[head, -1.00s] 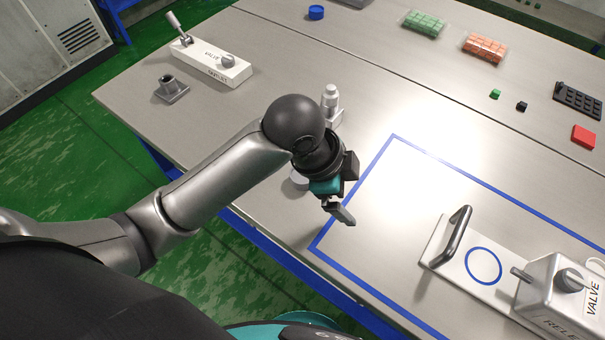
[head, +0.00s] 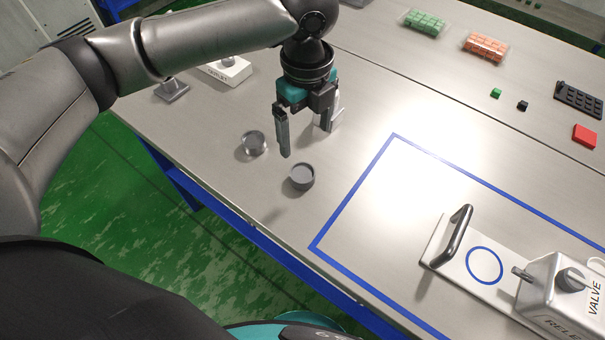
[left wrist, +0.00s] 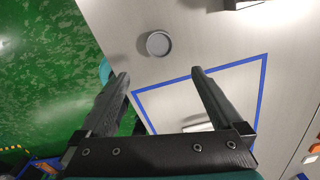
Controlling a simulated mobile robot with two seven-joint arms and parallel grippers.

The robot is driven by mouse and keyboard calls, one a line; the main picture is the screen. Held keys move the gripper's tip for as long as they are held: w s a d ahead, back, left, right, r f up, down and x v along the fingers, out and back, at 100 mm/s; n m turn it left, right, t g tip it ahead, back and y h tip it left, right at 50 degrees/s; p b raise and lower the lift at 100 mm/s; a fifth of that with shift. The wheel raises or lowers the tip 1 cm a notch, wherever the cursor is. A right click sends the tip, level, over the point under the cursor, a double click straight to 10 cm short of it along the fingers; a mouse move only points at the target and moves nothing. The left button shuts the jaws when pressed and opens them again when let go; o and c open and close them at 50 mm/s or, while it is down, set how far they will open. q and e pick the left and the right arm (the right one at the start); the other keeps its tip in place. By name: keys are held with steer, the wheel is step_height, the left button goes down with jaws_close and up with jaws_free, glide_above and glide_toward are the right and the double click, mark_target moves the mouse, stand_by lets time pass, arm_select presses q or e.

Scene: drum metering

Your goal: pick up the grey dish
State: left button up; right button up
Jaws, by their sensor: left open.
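The grey dish (head: 302,177) is a small round shallow cup standing upright on the table, just left of the blue-taped rectangle. My left gripper (head: 307,141) hangs over the table with its fingers apart and pointing down; it is empty and not touching the dish. In the left wrist view the dish (left wrist: 158,43) lies beyond the open fingertips (left wrist: 160,73), roughly centred between them. My right gripper is not in view.
A clear, glass-like round dish (head: 254,143) stands close by on the left. A small pale fixture (head: 328,118) is partly hidden behind my gripper. A valve unit with a dark handle (head: 459,236) stands at the right.

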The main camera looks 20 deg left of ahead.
arm_select(q)
steer(key=b, duration=0.2)
glide_above(302, 172)
steer(key=f, duration=0.8)
steer(key=shift+s+d+f, duration=0.25)
steer(key=shift+d, duration=0.15)
steer(key=f, duration=0.1)
steer(key=f+b, duration=0.1)
steer(key=f, duration=0.3)
steer(key=shift+w+a+f+b, duration=0.15)
steer(key=shift+w+a+b, duration=0.05)
steer(key=shift+a+b, duration=0.2)
steer(key=c, duration=1.4)
steer(key=shift+r, duration=0.2)
